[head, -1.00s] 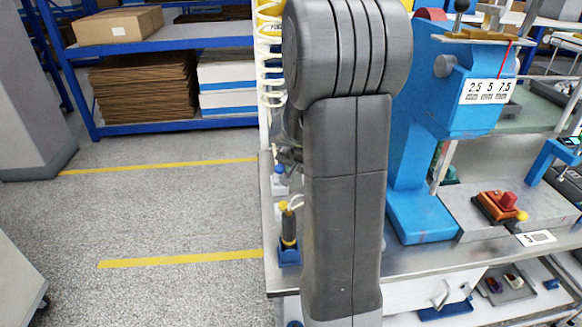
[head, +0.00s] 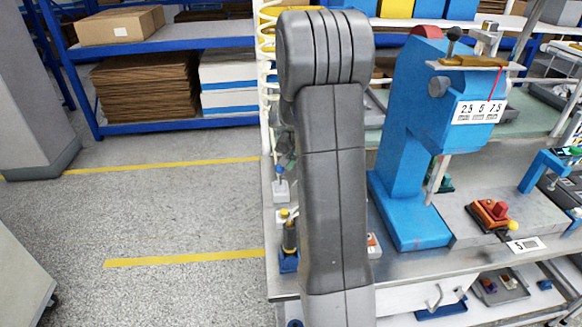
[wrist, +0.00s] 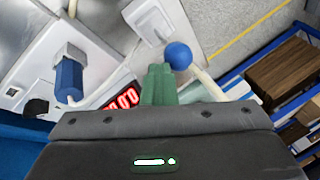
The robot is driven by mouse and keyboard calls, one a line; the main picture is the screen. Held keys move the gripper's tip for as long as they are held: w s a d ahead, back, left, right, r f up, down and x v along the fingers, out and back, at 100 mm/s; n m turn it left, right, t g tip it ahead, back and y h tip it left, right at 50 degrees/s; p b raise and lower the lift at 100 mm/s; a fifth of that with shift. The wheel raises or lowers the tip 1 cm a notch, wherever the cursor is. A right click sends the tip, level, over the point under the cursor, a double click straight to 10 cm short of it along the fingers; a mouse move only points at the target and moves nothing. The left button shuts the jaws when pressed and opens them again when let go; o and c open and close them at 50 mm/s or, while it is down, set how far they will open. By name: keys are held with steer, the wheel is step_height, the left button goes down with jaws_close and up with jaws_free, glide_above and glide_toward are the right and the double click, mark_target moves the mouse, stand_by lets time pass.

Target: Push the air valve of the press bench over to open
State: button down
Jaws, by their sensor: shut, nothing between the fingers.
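A blue ball knob (wrist: 178,56) shows in the wrist view beside a white plate (wrist: 155,18); I take it for the air valve's lever. In the head view a small blue ball (head: 280,170) stands over a white block (head: 281,191) at the bench's left edge, just left of my arm. My gripper (wrist: 160,70) shows green fingers shut together and empty. Their tips are just left of the blue knob in the wrist view; I cannot tell whether they touch it. In the head view my arm hides most of the gripper.
The blue press (head: 405,150) stands right of my arm on the metal bench. A red display (wrist: 124,98) and a blue-handled part (wrist: 69,80) lie left of the fingers. A coiled yellow-white hose (head: 267,45) hangs behind. The floor (head: 170,215) at left is clear.

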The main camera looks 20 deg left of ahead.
steer(key=shift+w+a+f+b, duration=0.1)
steer(key=shift+w+a+b, duration=0.25)
steer(key=shift+w, duration=0.5)
steer(key=shift+w+a+f+b, duration=0.15)
steer(key=shift+w+a, duration=0.35)
steer(key=shift+w, duration=0.35)
steer(key=shift+w+a+f+b, duration=0.1)
steer(key=shift+w+a+b, duration=0.25)
steer(key=shift+w, duration=0.5)
steer(key=shift+a, duration=0.1)
steer(key=shift+r, duration=0.15)
steer(key=w+d+r, duration=0.2)
steer(key=r, duration=0.4)
steer(key=w+d+r, duration=0.1)
steer(key=w+r, duration=0.1)
steer(key=r, duration=0.4)
steer(key=shift+d+r, duration=0.15)
steer(key=shift+d, duration=0.25)
